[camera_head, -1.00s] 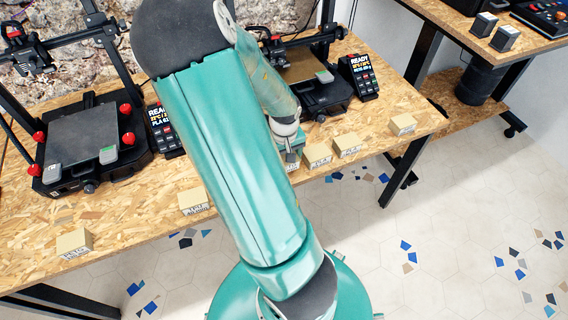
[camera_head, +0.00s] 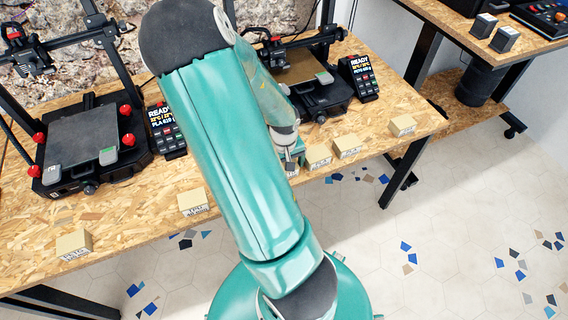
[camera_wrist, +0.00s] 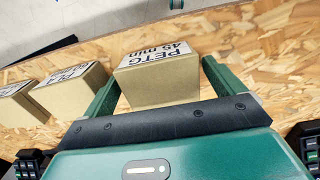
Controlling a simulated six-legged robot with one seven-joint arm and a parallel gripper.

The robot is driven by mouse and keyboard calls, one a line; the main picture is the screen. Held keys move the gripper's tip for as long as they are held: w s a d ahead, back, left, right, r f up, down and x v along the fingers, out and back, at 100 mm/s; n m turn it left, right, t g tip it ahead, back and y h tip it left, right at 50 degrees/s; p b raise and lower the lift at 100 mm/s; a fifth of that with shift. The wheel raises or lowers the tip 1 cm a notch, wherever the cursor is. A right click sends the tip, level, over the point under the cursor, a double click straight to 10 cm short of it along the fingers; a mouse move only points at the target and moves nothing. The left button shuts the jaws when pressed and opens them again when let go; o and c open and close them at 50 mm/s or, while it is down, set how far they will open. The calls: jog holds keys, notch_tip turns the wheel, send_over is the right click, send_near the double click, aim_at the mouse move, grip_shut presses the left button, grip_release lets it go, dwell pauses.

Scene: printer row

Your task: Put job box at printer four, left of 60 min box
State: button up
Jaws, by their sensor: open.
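My gripper (camera_head: 290,158) is low over the front edge of the bench, in front of the right-hand printer. In the wrist view its green fingers (camera_wrist: 160,85) are apart, one on each side of a tan box (camera_wrist: 160,90) with a white label reading PETG 45 min. The fingers show no clear contact with it. In the head view my arm and gripper largely hide this box. Two more tan boxes (camera_head: 318,156) (camera_head: 347,147) stand close to its right; they show at the left in the wrist view. No 60 min label is readable.
Other boxes stand at the right end (camera_head: 402,125) and farther left (camera_head: 193,201) (camera_head: 73,243) on the wooden bench (camera_head: 130,215). A left printer (camera_head: 85,140) and a right printer (camera_head: 318,92) stand behind, with keypad displays (camera_head: 162,125) (camera_head: 360,78). Bench between the left boxes is clear.

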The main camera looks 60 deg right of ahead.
jog(key=shift+r, duration=0.1)
notch_tip(320, 180, up, 12)
jog(key=w+a+r+n+t+y, duration=0.1)
jog(key=w+a+r+n, duration=0.2)
jog(key=a, duration=0.5)
jog(key=w+a+r+t+y, duration=0.1)
jog(key=w+a+r+t, duration=0.1)
jog(key=w+a+r, duration=0.35)
jog(key=s+a+r+n+t+h, duration=0.1)
jog(key=s+a+r, duration=0.2)
jog(key=a+r, duration=0.2)
jog(key=s+a+r+n+t+h, duration=0.1)
jog(key=a+r, duration=0.5)
jog(key=a, duration=0.6)
jog(key=shift+s+r+n+t, duration=0.25)
jog(key=shift+s+n, duration=0.35)
jog(key=shift+s, duration=0.65)
